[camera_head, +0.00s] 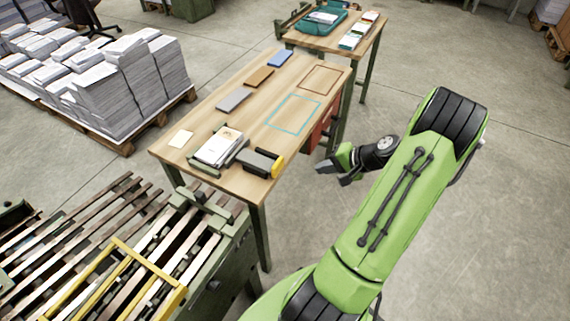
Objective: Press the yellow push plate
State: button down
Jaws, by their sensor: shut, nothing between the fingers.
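The yellow push plate (277,166) shows on the right end of a dark grey and yellow device (254,161). The device sits at the near right corner of the wooden table (200,131). My gripper (327,171) is to the right of the plate, beyond the table's edge and apart from it. Its dark fingers point left toward the table and hold nothing. My green arm (400,190) reaches up from the bottom and bends back to the gripper. The exact height of the gripper against the plate cannot be told.
A paper stack (219,146) stands left of the device. Grey, brown and blue blocks and two outlined rectangles lie farther back on the table. A red box (322,125) is under its right side. A slatted conveyor (120,255) is at left. Floor on the right is clear.

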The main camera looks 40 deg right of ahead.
aim_at(279, 162)
jog(key=b+x, duration=0.1)
jog(key=x, duration=0.3)
jog(key=w+r+b+x, duration=0.1)
jog(key=x, duration=0.3)
jog(key=b+x, duration=0.1)
jog(key=x, duration=0.3)
jog(key=shift+w+a+r+b, duration=0.1)
jog(key=shift+w+a+b, duration=0.2)
jog(key=shift+w+a, duration=0.1)
jog(key=shift+w+r, duration=0.1)
jog(key=shift+w, duration=0.3)
jog(key=shift+a, duration=0.1)
jog(key=w, duration=0.1)
jog(key=w+a, duration=0.1)
jog(key=w, duration=0.1)
jog(key=shift+w+a, duration=0.15)
jog(key=shift+w, duration=0.15)
jog(key=shift+r, duration=0.1)
jog(key=shift+a, duration=0.1)
